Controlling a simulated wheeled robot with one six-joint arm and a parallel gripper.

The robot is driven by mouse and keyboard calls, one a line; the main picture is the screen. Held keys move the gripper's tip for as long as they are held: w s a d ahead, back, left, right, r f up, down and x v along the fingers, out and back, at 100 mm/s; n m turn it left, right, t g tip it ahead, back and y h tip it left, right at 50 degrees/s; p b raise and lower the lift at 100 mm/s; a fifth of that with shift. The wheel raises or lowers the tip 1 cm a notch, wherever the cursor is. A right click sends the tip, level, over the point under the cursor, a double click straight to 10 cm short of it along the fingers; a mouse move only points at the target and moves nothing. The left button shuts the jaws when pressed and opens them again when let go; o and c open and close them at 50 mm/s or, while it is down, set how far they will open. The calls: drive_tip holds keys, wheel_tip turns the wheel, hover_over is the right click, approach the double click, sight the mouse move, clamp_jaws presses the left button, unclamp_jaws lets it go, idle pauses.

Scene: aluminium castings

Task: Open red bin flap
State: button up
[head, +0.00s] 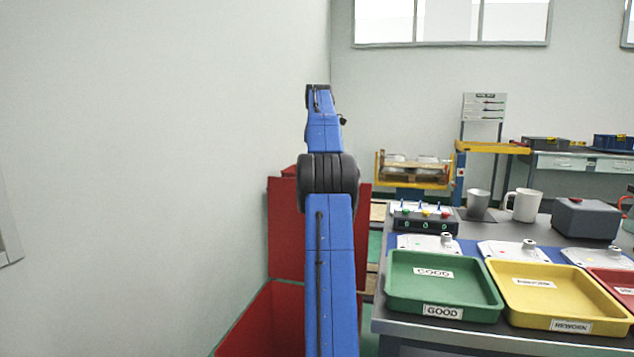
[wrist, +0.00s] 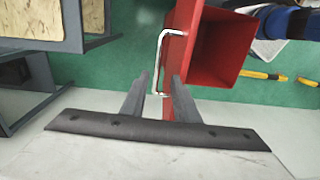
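The red bin (head: 262,322) stands at the lower middle of the head view, partly hidden behind my blue arm. Its interior shows, and the red flap (head: 286,235) stands raised at its far side. In the wrist view the bin (wrist: 222,48) shows its open mouth, with the flap (wrist: 183,45) seen steeply along its left side. A pale metal bar handle (wrist: 159,62) is on the flap's left face. My gripper (wrist: 161,78) is open, its two grey fingers apart on either side of the handle's lower end. I cannot tell whether they touch it. The head view hides the gripper.
A workbench (head: 385,270) stands right of the bin, with a green tray (head: 395,290), a yellow tray (head: 500,300) and a button box (head: 425,222). A plain wall is close on the left.

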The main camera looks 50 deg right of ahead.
drive_tip(key=shift+r, duration=0.95)
drive_tip(key=shift+c, duration=0.3)
